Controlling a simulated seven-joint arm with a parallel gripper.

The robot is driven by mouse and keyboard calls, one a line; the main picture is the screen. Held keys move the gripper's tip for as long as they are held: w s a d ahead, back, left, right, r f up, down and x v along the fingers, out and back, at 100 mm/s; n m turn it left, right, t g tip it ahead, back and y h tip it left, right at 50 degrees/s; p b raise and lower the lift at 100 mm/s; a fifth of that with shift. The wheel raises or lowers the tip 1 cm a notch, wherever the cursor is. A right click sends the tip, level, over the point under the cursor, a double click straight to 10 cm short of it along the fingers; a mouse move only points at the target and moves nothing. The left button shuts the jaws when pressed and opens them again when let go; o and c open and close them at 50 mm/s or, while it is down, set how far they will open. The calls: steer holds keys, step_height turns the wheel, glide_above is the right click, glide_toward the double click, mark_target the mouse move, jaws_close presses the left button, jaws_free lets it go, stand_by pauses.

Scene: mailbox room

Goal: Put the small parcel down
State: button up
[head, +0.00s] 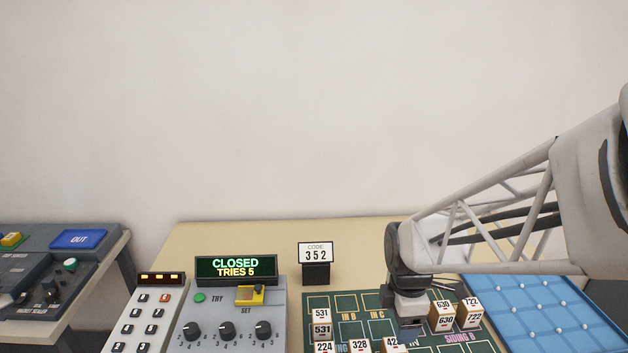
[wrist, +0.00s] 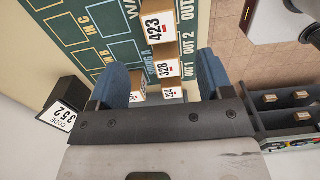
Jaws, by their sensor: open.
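My gripper (head: 411,335) is low over the green board (head: 377,328) at its middle, and its lower end is partly hidden. In the wrist view its two blue fingers (wrist: 161,65) are spread wide, with no parcel clearly gripped. Small box parcels stand on the board. The 423 parcel (wrist: 157,27), the 328 parcel (wrist: 165,69) and the 224 parcel (wrist: 168,93) show in a row between and beyond the fingers. In the head view the 531 parcel (head: 321,331) stands at left, and the 630 parcel (head: 441,321) and 722 parcel (head: 469,319) stand right of my gripper. Which one is the small parcel I cannot tell.
A code sign reading 352 (head: 316,253) stands behind the board. A console (head: 235,320) with knobs shows "CLOSED, TRIES 5", beside a keypad (head: 150,320). A blue studded tray (head: 540,310) lies at right. Outlined board slots IN B and IN C look empty.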

steer(key=shift+r, duration=0.1)
steer(key=s+a+r+m+t, duration=0.1)
steer(key=s+r+m+t, duration=0.1)
steer(key=s+r+m, duration=1)
steer(key=r+m, duration=0.1)
steer(key=m, duration=0.5)
steer(key=shift+a+t, duration=0.3)
steer(key=shift+a, duration=0.1)
